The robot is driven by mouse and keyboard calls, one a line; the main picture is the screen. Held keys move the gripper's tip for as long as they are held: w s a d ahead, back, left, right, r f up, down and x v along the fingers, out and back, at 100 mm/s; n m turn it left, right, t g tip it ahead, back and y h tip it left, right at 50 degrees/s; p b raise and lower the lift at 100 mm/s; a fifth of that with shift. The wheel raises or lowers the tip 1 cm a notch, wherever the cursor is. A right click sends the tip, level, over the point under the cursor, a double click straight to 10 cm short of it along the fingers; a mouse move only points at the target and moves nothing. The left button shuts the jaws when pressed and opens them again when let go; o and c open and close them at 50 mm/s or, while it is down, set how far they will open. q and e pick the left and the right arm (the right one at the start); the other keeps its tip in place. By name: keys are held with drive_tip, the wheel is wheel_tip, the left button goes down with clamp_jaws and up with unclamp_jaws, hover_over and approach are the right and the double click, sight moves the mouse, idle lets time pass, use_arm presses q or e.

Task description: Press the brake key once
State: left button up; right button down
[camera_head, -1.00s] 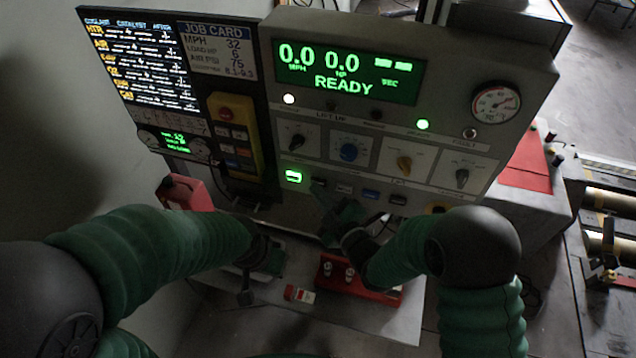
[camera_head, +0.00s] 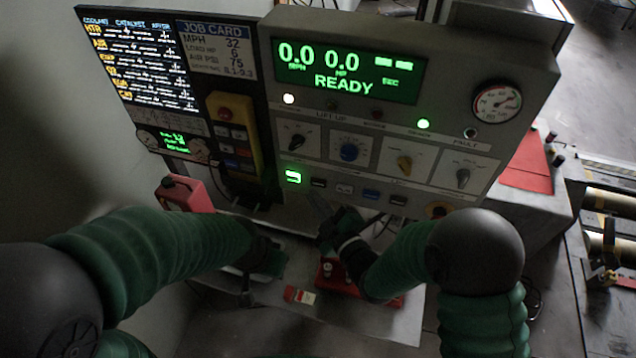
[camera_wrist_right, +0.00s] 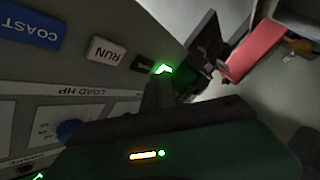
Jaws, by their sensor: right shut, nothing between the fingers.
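The control panel (camera_head: 265,145) has a row of keys below its knobs. From the left these are a green-lit key (camera_head: 293,177), a dark key (camera_head: 318,183), the RUN key (camera_head: 343,188), the blue COAST key (camera_head: 370,194) and another dark key (camera_head: 397,199). RUN (camera_wrist_right: 103,50) and COAST (camera_wrist_right: 30,25) are readable in the right wrist view. No brake label is readable. My right gripper (camera_head: 319,206) is shut and empty, below the left dark key. In the wrist view its tip (camera_wrist_right: 158,82) overlaps the lit key's edge; contact is unclear. My left gripper (camera_head: 248,290) hangs low, its jaws unclear.
The display (camera_head: 348,75) reads 0.0, 0.0 and READY. A pendant with a red button (camera_head: 235,135) and a red can (camera_head: 184,193) are to the left. A red tray (camera_head: 333,275) and a small red and white box (camera_head: 299,295) lie on the shelf below.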

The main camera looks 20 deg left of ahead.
drive_tip(key=s, duration=0.4)
drive_tip(key=shift+s+b, duration=0.2)
drive_tip(key=shift+b, duration=0.1)
idle(0.5)
drive_tip(key=w+d+f+m+g+h, duration=0.1)
drive_tip(key=d+f+m+g+h, duration=0.3)
drive_tip(key=d, duration=0.6)
drive_tip(key=d+f+m+h, duration=0.1)
drive_tip(key=d+m+h, duration=0.45)
drive_tip(key=d, duration=0.45)
drive_tip(key=s+d+m+g+h, duration=0.2)
drive_tip(key=s+d+m+g, duration=0.3)
drive_tip(key=s+d+m, duration=0.4)
drive_tip(key=shift+s+d+f+g, duration=0.45)
drive_tip(key=shift+s+d, duration=1.4)
drive_tip(key=shift+s, duration=0.5)
drive_tip(key=shift+d+h, duration=0.25)
